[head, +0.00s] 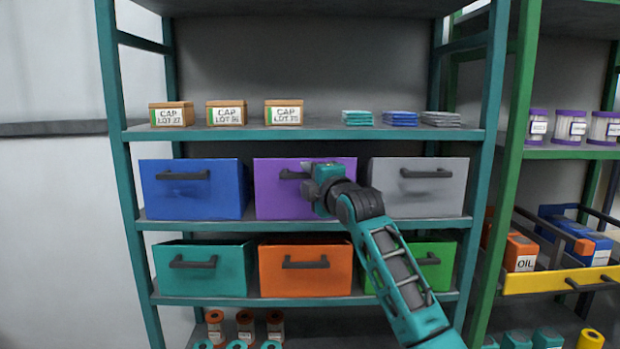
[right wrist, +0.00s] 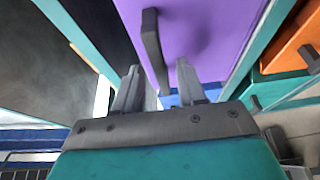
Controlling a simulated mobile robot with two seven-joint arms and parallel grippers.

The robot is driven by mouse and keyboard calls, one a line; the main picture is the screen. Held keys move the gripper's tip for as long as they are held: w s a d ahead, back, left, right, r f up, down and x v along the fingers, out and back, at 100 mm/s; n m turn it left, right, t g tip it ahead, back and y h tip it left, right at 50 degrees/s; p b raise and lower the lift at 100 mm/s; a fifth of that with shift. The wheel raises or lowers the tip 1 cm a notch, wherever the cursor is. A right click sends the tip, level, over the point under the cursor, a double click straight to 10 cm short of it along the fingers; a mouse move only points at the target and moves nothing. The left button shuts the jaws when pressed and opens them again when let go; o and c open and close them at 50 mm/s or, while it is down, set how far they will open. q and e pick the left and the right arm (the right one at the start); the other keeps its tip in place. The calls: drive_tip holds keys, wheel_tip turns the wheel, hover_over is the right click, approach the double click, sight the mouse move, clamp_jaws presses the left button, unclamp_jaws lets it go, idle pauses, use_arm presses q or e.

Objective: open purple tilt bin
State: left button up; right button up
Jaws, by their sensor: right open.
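The purple tilt bin (head: 278,200) sits in the middle of the upper bin row, between the blue and grey bins. Its front looks level with theirs, so it appears closed. Its dark handle (head: 292,174) is partly hidden by my right gripper (head: 312,173), which is at the bin's front. In the right wrist view, the purple front (right wrist: 205,35) fills the upper middle. The handle (right wrist: 152,40) runs down between the two spread fingers of my right gripper (right wrist: 158,72). The gripper is open; I cannot tell whether a finger touches the handle. My left gripper is not in view.
A blue bin (head: 195,198) and a grey bin (head: 420,200) flank the purple one. Teal (head: 205,280), orange (head: 305,278) and green bins sit below. The teal shelf (head: 300,134) above holds boxes and flat stacks. A green rack (head: 515,130) stands at the right.

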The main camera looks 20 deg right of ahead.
drive_tip(key=shift+c, duration=0.3)
clamp_jaws()
idle(0.5)
